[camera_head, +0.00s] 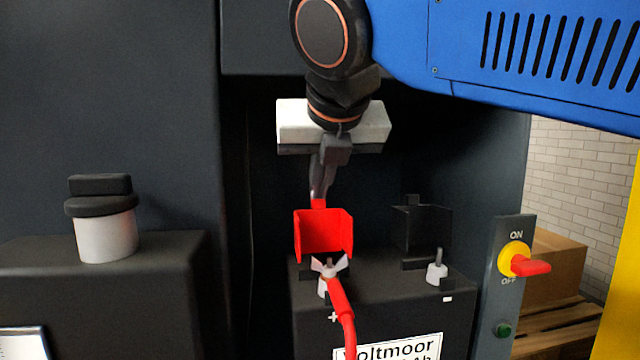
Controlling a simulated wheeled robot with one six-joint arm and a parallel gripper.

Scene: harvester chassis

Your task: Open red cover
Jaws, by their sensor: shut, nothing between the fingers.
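The red cover (323,235) stands raised at the back left of the black battery (385,300), its hollow side facing me. In front of it the plus terminal with its wing nut (328,268) is uncovered, and a red cable (342,310) runs down from it. My gripper (318,197) hangs from above, shut and empty, with its fingertips just at or behind the cover's top edge. A small red piece shows at the tips; I cannot tell whether they touch the cover.
A black cover (421,228) stands raised behind the other terminal (437,271). A red and yellow ON/OFF switch (522,262) is on the right panel. A capped grey filler neck (105,225) stands at left. Dark walls enclose the battery bay.

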